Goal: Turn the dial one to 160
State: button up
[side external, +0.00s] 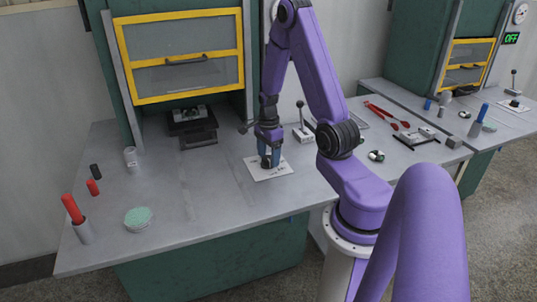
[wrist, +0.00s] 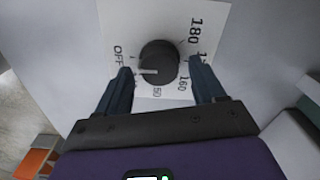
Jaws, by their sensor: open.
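The black round dial (wrist: 159,60) stands on a white printed plate (wrist: 212,10) with the marks OFF, 50, 160 and 180 readable. A pale pointer line on the knob points left, near the marks between OFF and 50. My gripper (wrist: 160,74) is open, with one blue finger on each side of the dial; I cannot tell whether they touch it. In the side external view my gripper (side external: 269,157) points down over the white plate (side external: 282,174) on the table, and the fingers hide most of the dial.
A lever on a white base (side external: 303,133) stands just right of my gripper. A green press with a yellow-framed guard (side external: 180,60) rises behind. Red cylinders (side external: 72,209) and a green-topped round dish (side external: 138,217) are at left. Red tongs (side external: 385,114) lie at right. The table's middle (side external: 210,190) is clear.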

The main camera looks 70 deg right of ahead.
jog(key=c, duration=1.1)
jog(key=shift+o, duration=0.2)
